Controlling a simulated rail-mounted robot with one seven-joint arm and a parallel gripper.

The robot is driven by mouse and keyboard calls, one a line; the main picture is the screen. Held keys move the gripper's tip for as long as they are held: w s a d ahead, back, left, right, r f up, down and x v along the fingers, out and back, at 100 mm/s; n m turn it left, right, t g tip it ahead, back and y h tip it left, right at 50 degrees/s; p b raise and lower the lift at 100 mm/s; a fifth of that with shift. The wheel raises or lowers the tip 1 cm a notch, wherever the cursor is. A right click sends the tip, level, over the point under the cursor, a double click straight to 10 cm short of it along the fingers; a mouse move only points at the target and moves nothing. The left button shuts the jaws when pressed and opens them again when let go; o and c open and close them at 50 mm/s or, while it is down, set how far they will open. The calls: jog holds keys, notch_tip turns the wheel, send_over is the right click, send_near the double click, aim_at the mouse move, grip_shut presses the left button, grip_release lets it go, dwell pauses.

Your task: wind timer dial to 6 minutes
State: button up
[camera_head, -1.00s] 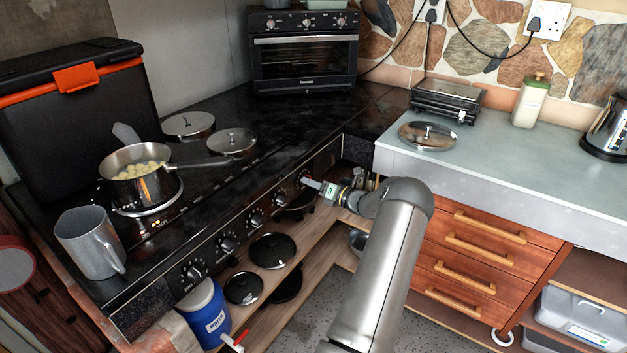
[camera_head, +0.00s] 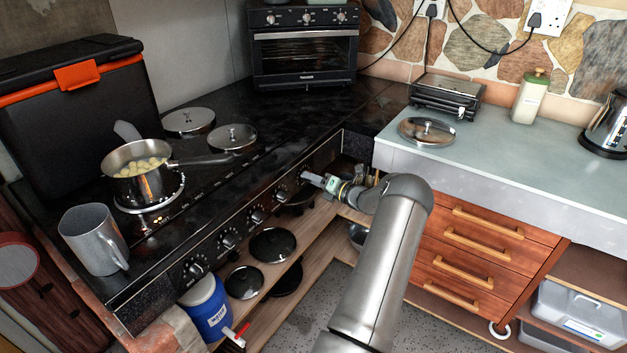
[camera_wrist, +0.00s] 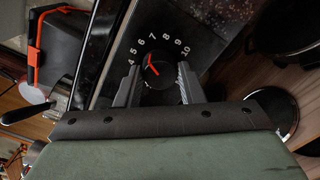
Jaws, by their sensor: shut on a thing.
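The timer dial (camera_wrist: 158,80) is a round black knob with a red mark, on the dark stove front panel. White numbers from 4 to 10 show around its upper side. The red mark lies on the dial's upper left, roughly toward the 6; its exact reading is hard to tell. My gripper (camera_wrist: 158,88) has one grey finger on each side of the dial and is shut on it. In the head view my gripper (camera_head: 314,179) meets the right end of the stove's knob row and hides the dial there.
Several other knobs, including one (camera_head: 254,216), run leftward along the panel. A saucepan of yellowish pieces (camera_head: 140,180) stands on a hob, with a grey jug (camera_head: 93,240) in front. Shelves with black lids (camera_head: 273,244) lie below. A wooden drawer unit (camera_head: 470,255) stands right of my arm.

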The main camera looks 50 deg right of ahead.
jog(key=o, duration=1)
jog(key=shift+s, duration=0.1)
jog(key=s, duration=0.5)
jog(key=s+b, duration=0.1)
jog(key=s, duration=0.5)
jog(key=s+d, duration=0.1)
jog(key=s, duration=0.5)
jog(key=shift+s+d, duration=0.1)
jog(key=shift+s, duration=0.05)
